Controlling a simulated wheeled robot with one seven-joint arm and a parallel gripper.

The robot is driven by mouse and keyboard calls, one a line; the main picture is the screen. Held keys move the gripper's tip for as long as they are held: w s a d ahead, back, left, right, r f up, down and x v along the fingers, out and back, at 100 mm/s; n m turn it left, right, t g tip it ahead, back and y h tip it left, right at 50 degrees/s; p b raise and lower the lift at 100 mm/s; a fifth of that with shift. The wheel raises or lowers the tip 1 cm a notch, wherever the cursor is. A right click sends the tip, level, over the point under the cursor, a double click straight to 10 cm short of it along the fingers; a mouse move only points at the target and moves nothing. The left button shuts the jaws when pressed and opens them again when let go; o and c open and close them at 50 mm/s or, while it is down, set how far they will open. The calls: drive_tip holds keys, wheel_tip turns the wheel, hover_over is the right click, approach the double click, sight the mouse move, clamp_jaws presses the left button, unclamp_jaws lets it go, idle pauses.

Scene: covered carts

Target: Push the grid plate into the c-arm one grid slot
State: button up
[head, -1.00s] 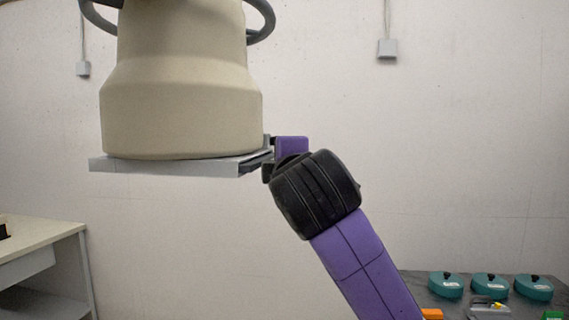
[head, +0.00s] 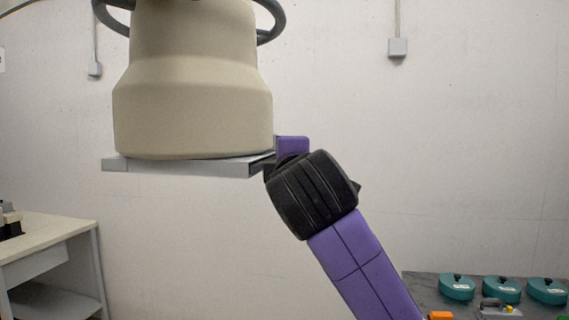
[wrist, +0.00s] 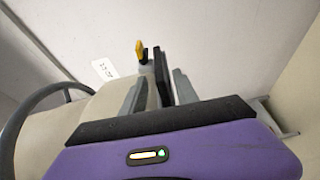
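The c-arm's beige drum-shaped housing (head: 192,95) fills the upper left of the head view. The grey flat grid slot (head: 180,165) runs under its lower rim. My gripper (head: 274,165) is at the right end of this slot. In the wrist view, its fingers (wrist: 160,88) stand apart on either side of a thin dark slab (wrist: 162,75), which looks like the grid plate. A narrow light gap shows beside the right finger, so the grip is unclear. Most of the plate is hidden in the slot and behind my gripper.
A dark handle ring (head: 270,22) curves around the upper housing. A pale bench (head: 45,240) stands at the lower left. A grey surface at the lower right holds several teal containers (head: 457,288).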

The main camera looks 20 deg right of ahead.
drive_tip(key=shift+s+f, duration=0.1)
drive_tip(key=b+v, duration=0.2)
drive_tip(key=v, duration=0.5)
drive_tip(key=shift+s+a+b, duration=0.15)
drive_tip(key=shift+s+b, duration=0.15)
drive_tip(key=shift+b, duration=0.05)
drive_tip(key=s+a+f+m+y+b, duration=0.1)
drive_tip(key=s+a+f+m+y, duration=0.1)
drive_tip(key=f, duration=1.1)
drive_tip(key=s+a+f+m+g+y, duration=0.1)
drive_tip(key=s+a+f+m+y, duration=0.15)
drive_tip(key=f, duration=0.95)
drive_tip(key=s+a+f+m+y+b, duration=0.1)
drive_tip(key=s+f+m, duration=0.2)
drive_tip(key=f, duration=1)
drive_tip(key=s+f+m, duration=0.3)
drive_tip(key=s+f, duration=0.6)
drive_tip(key=s, duration=0.1)
drive_tip(key=s+d+f+m, duration=0.2)
drive_tip(key=s, duration=1.1)
drive_tip(key=s+d+f+m+g+b, duration=0.1)
drive_tip(key=s+d+m, duration=0.1)
drive_tip(key=s, duration=1.1)
drive_tip(key=shift+s+d+f+g+h, duration=0.3)
drive_tip(key=shift+d+f+h, duration=0.15)
drive_tip(key=shift+d, duration=0.1)
